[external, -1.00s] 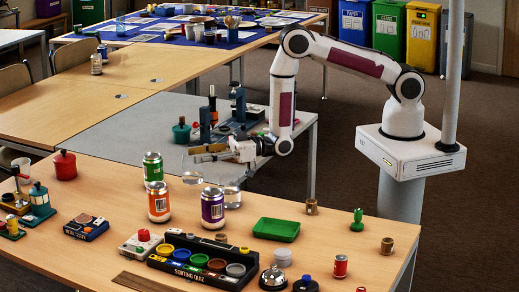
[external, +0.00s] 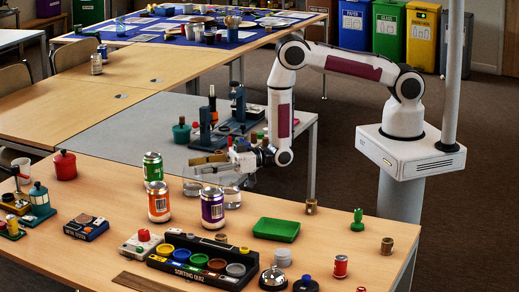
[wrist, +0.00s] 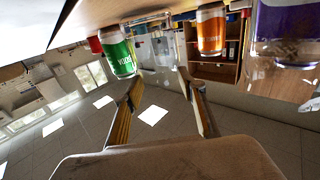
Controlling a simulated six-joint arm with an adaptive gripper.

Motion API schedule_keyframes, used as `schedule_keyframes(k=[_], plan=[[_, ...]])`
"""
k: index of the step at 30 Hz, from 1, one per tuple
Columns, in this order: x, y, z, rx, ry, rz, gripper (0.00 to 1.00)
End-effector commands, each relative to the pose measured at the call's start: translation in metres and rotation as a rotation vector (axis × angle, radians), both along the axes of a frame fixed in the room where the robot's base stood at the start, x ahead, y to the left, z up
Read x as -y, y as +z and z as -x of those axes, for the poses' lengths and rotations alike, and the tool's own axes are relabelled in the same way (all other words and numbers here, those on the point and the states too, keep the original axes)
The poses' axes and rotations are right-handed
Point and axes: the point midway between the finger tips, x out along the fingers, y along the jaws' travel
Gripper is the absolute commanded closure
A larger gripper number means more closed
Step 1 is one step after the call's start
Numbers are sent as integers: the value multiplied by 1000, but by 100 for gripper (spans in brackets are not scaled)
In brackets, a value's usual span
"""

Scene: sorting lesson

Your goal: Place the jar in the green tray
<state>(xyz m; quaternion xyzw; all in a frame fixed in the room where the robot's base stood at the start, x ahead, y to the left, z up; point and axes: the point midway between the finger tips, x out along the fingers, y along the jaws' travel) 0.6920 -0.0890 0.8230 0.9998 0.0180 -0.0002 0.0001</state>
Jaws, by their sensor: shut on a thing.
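A clear glass jar (wrist: 155,45) sits between the fingertips of my gripper (wrist: 160,75) in the wrist view. My gripper (external: 199,165) is shut on the jar. In the external view it is left of centre, behind the cans at the near table's back edge. The jar's clear outline is faint there, and I cannot tell whether its base touches the table. The green tray (external: 276,230) lies on the near table, to the right of and nearer than my gripper, with nothing seen in it.
A green can (external: 153,168), an orange can (external: 159,203) and a purple can (external: 212,208) stand near my gripper. Another clear glass (external: 232,197) stands by the purple can. A sorting box (external: 203,262) lies in front. Small brass pieces stand right of the tray.

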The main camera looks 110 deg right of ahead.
Motion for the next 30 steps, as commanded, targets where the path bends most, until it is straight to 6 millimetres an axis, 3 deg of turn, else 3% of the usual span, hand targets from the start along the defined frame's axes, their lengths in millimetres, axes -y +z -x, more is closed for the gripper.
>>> schedule_keyframes(k=[11, 12, 14, 30], plan=[[0, -9, 1, -6, 0, 0, 100], [0, -10, 1, -9, 0, -1, 57], [0, -10, 1, -9, 0, -1, 43], [0, -11, 0, -1, 0, 0, 43]])
